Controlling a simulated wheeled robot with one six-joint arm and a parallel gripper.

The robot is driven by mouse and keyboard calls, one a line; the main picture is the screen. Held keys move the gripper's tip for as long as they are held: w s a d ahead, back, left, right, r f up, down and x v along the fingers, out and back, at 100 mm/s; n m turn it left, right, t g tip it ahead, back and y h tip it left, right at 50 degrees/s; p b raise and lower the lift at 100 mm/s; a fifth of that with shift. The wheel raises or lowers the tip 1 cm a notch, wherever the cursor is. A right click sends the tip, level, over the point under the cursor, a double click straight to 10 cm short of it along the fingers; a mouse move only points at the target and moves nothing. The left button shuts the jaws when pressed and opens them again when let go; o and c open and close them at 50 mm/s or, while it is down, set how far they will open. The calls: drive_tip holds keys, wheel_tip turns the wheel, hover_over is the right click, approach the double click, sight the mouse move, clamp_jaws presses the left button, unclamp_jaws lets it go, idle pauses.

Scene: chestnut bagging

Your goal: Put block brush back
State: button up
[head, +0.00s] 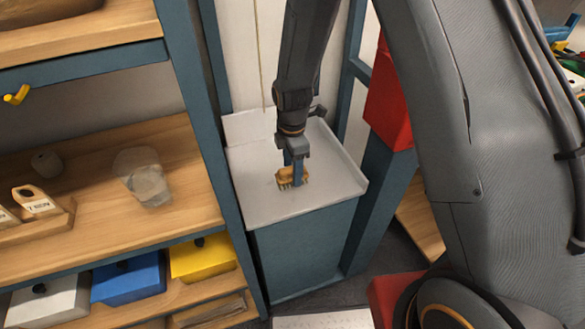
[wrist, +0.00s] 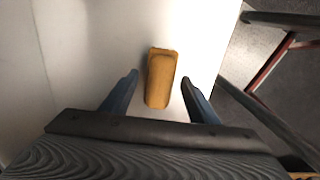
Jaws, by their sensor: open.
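The block brush (head: 287,180) has a tan wooden block and sits on the light grey top of a blue-green cabinet (head: 340,185). In the wrist view the brush (wrist: 161,77) lies between and just beyond my two fingertips, with a gap on each side. My gripper (head: 294,172) is open and points down over the brush. One finger hides part of the brush in the head view. My gripper also shows at the bottom of the wrist view (wrist: 159,82).
A wooden shelf unit (head: 95,170) stands at the left, with a clear cup (head: 143,177) on it and yellow (head: 203,257), blue (head: 128,279) and white bins below. A red box (head: 389,100) is at the right. The cabinet top around the brush is clear.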

wheel_tip(320, 180, up, 12)
drive_tip(key=b, duration=0.3)
drive_tip(key=s+d+r+m+t, duration=0.1)
drive_tip(key=s+d+r+m, duration=0.1)
drive_tip(key=s+d+m, duration=1.2)
drive_tip(key=s+m, duration=0.1)
drive_tip(key=m, duration=0.6)
drive_tip(key=shift+d+r, duration=0.15)
drive_tip(key=shift+d, duration=0.25)
